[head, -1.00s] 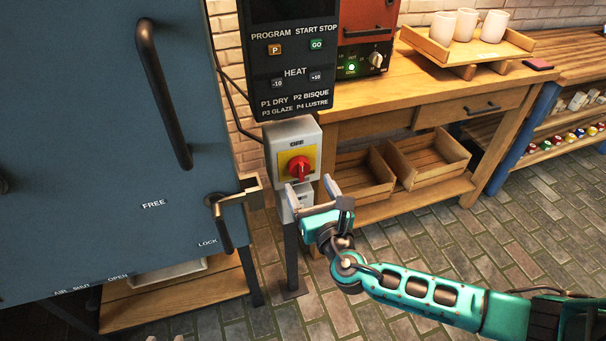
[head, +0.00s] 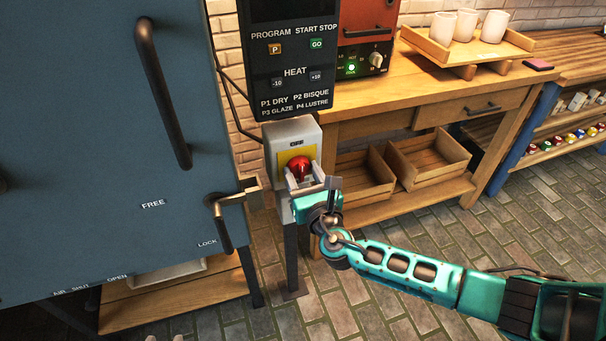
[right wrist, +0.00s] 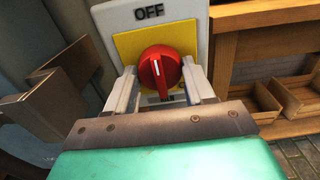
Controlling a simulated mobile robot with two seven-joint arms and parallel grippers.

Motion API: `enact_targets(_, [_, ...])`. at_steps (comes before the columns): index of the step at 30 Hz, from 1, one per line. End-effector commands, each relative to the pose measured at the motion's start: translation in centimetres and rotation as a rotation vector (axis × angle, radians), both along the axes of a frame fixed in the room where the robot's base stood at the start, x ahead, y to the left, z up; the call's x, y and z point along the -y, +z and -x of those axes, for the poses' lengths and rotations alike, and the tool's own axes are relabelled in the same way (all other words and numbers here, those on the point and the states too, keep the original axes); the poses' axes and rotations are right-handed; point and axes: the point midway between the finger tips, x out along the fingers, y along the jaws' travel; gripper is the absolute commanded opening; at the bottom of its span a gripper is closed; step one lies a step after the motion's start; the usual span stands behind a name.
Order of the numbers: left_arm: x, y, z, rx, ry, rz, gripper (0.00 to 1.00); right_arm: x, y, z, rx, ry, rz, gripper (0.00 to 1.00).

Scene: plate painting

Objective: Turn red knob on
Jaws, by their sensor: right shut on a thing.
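The red knob (head: 299,166) sits on a yellow plate on the grey switch box (head: 281,133) below the control panel. In the right wrist view the knob (right wrist: 160,70) is upright, its white mark toward the word OFF above it. My right gripper (head: 303,182) is at the knob, with one finger on each side of its lower part. In the right wrist view its fingertips (right wrist: 157,80) are closed in on the knob. Part of the knob's lower end is hidden by the gripper.
The blue kiln door (head: 100,150) with a latch handle (head: 222,222) stands left of the switch box. The latch bracket (right wrist: 50,110) is close on the left in the right wrist view. A wooden table (head: 420,105) stands to the right, holding a tray of cups (head: 440,48).

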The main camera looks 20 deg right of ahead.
Motion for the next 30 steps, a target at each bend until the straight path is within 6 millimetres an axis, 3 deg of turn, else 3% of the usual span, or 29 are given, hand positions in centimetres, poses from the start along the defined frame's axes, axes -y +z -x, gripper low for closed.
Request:
enact_targets(8, [0.0,-0.1,0.2,-0.005,0.0,0.0,0.43,0.0,0.0,0.0,0.0,-0.001,0.001,0.23])
enact_targets(20, [0.0,-1.0,0.2,-0.005,0.0,0.0,0.43,0.0,-0.2,0.0,-0.002,0.0,-0.084,0.23])
enact_targets(30, [0.0,-3.3,0.3,-0.006,0.0,0.0,0.43,0.0,-0.4,0.0,-0.012,-0.002,-0.359,0.23])
